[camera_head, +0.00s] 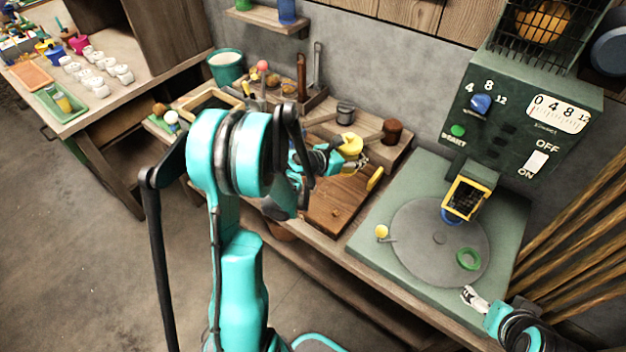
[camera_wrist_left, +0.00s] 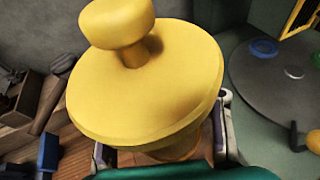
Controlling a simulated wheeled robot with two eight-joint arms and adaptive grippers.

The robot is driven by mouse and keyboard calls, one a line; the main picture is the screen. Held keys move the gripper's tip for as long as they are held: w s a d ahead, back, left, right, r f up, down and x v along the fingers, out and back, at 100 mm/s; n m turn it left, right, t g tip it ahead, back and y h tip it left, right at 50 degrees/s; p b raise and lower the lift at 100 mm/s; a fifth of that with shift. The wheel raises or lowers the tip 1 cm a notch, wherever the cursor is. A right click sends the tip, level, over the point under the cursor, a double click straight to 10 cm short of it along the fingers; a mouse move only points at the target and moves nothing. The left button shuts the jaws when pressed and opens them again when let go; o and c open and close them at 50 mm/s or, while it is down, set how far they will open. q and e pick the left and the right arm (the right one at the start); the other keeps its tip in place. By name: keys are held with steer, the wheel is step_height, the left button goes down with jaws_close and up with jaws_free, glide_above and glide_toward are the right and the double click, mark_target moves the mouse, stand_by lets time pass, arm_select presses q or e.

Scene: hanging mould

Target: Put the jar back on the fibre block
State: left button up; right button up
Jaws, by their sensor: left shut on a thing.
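A yellow jar-like piece (camera_head: 351,145) with a rounded knob on top is in my left gripper (camera_head: 338,158). In the left wrist view the yellow piece (camera_wrist_left: 150,85) fills the middle, with gripper fingers at both sides and its lower part mostly hidden. It appears to be above the back of a flat brown board (camera_head: 335,210); I cannot tell if they touch, or whether this board is the fibre block. My right gripper (camera_head: 474,300) is at the lower right, by the green machine base's front edge; its opening is unclear.
The green machine (camera_head: 530,110) stands at the right, with a grey round plate (camera_head: 420,240) bearing a green ring (camera_head: 468,259). A yellow-framed box (camera_head: 466,200) hangs above the plate. A brown cup (camera_head: 392,131) and a grey pot (camera_head: 345,112) stand behind.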

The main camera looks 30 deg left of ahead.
arm_select(q)
steer(key=w+a+f+b, duration=0.1)
steer(key=a+f, duration=0.2)
steer(key=w+a+f+b, duration=0.1)
steer(key=a+f+b, duration=0.1)
steer(key=a+f, duration=0.1)
steer(key=w+a+f+b, duration=0.1)
steer(key=a+f, duration=0.3)
steer(key=a, duration=0.1)
steer(key=shift+w, duration=0.15)
step_height(320, 180, down, 4)
steer(key=b, duration=0.2)
steer(key=shift+b, duration=0.3)
steer(key=shift+r, duration=0.1)
arm_select(e)
step_height(320, 180, down, 6)
steer(key=shift+w+a+f, duration=0.15)
steer(key=shift+a, duration=0.2)
arm_select(q)
steer(key=o, duration=1.6)
steer(key=shift+f, duration=0.2)
steer(key=shift+o, duration=0.4)
steer(key=shift+r, duration=0.1)
